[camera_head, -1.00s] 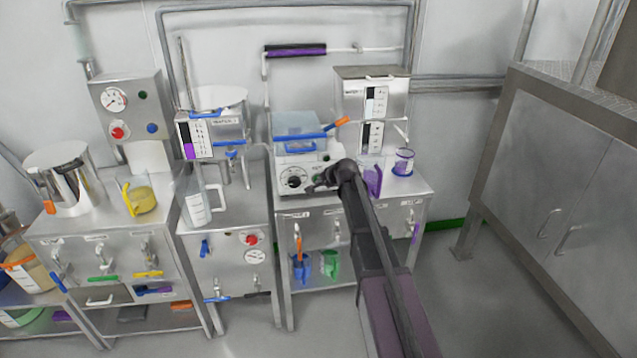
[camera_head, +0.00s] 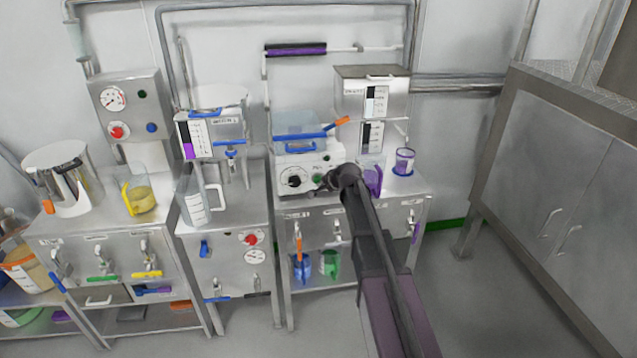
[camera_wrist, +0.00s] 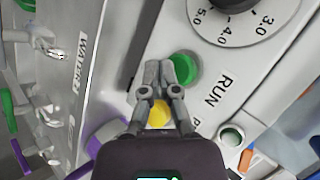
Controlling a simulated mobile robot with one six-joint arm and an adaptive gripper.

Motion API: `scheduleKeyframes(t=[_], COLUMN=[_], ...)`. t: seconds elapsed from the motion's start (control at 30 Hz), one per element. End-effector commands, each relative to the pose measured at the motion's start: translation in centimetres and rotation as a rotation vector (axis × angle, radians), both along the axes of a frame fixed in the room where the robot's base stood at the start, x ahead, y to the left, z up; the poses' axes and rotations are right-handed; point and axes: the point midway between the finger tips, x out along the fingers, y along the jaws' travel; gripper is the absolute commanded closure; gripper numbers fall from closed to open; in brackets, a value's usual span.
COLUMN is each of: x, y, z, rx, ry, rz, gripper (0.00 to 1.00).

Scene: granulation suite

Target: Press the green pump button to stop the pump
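The green button (camera_wrist: 183,67) sits on the light pump panel beside the word RUN, just below the numbered dial (camera_wrist: 240,15) in the wrist view. My gripper (camera_wrist: 168,70) is in front of the panel with its two fingertips drawn together. The tips overlap the near edge of the green button; I cannot tell whether they touch it. A yellow round part (camera_wrist: 159,113) shows between the fingers. In the head view the white pump (camera_head: 296,176) stands on the right bench, with my gripper (camera_head: 320,184) at the right of its front face.
A smaller green round part in a pale ring (camera_wrist: 231,136) is on the panel at lower right. Taps line the bench front below.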

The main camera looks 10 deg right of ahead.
Motion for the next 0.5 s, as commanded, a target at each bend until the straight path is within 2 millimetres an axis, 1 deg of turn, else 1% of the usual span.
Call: scheduleKeyframes(t=[0.03, 0.5], x=[-0.6, -3.9], y=[0.0, 0.1], z=[0.0, 0.0], rx=[0.000, 0.001], ry=[0.000, 0.002], rz=[0.000, 0.001], gripper=[1.00, 1.00])
